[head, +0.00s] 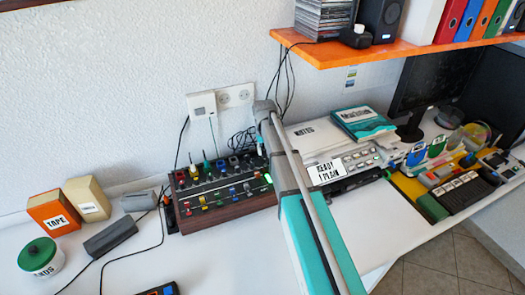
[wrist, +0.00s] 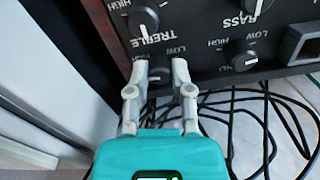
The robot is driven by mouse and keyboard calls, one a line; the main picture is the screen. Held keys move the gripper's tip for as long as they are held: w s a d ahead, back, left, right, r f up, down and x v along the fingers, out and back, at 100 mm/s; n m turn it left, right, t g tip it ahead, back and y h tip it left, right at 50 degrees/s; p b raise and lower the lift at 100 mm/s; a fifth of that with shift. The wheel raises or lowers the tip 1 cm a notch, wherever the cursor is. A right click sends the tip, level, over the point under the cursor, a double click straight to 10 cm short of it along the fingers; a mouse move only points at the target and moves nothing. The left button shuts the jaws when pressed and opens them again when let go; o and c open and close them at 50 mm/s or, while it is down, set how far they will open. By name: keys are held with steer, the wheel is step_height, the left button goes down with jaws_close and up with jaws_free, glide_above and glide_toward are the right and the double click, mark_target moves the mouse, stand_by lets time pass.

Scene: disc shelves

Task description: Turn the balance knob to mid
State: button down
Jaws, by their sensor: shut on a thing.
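In the wrist view a dark control panel (wrist: 205,55) fills the upper part, with its lettering upside down. My gripper (wrist: 160,72) has its two grey fingers on either side of a small dark knob (wrist: 158,76) at the panel's lower left, closed on it. The fingers hide most of this knob, and I cannot read a label or its pointer. In the head view my arm crosses the middle of the desk, and the gripper cannot be made out.
Other black knobs sit close by, one by the TREBLE label (wrist: 145,20) and one to the right (wrist: 242,55). Black cables (wrist: 255,115) lie below the panel. In the head view a mixer (head: 222,195) stands left of my arm, and an orange shelf (head: 385,52) hangs above the desk.

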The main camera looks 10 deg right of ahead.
steer(key=shift+a, duration=0.2)
steer(key=shift+d, duration=0.1)
steer(key=shift+n, duration=0.4)
steer(key=n, duration=0.8)
steer(key=shift+d, duration=0.1)
steer(key=shift+n, duration=0.3)
